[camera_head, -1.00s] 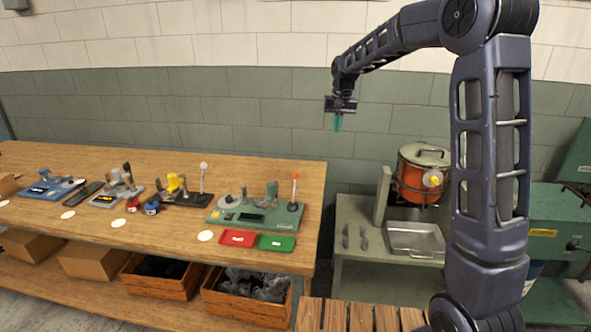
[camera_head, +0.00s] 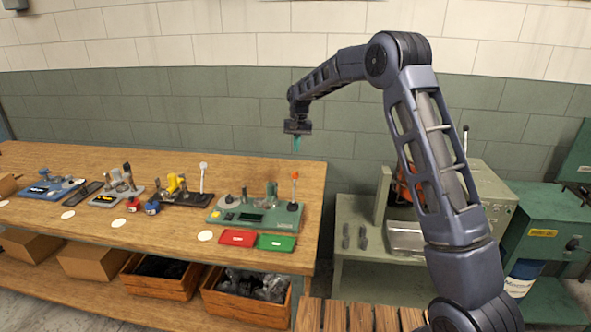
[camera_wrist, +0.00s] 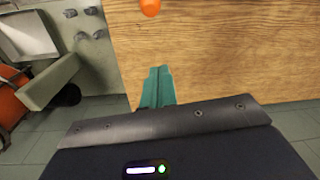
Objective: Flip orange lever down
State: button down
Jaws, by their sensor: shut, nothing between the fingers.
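The orange-tipped lever (camera_head: 295,187) stands upright at the right end of a green machine base (camera_head: 232,216) on the wooden bench. Its orange knob (camera_wrist: 150,6) also shows at the top edge of the wrist view, beyond my fingertips and apart from them. My gripper (camera_head: 297,145) hangs with teal fingers pointing down, well above the lever. In the wrist view the teal fingers (camera_wrist: 157,86) are together and hold nothing. The lever's shaft and base are out of the wrist view.
A red tray (camera_head: 237,238) and a green tray (camera_head: 276,242) lie in front of the machine. A white-tipped lever (camera_head: 203,178) stands to the left. Right of the bench (camera_head: 311,215) is a lower grey-green stand (camera_head: 358,273). The space between my gripper and the lever looks clear.

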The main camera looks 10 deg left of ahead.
aim_at(294, 186)
notch_tip(294, 186, down, 10)
jog(key=shift+s+d+r, duration=0.1)
jog(key=shift+s+r, duration=0.1)
jog(key=shift+s, duration=0.4)
jog(key=shift+s+a+r, duration=0.1)
jog(key=shift+s+r, duration=0.15)
jog(key=shift+s, duration=0.4)
jog(key=shift+s+d+r, duration=0.1)
jog(key=shift+s+r, duration=0.1)
jog(key=shift+s, duration=0.4)
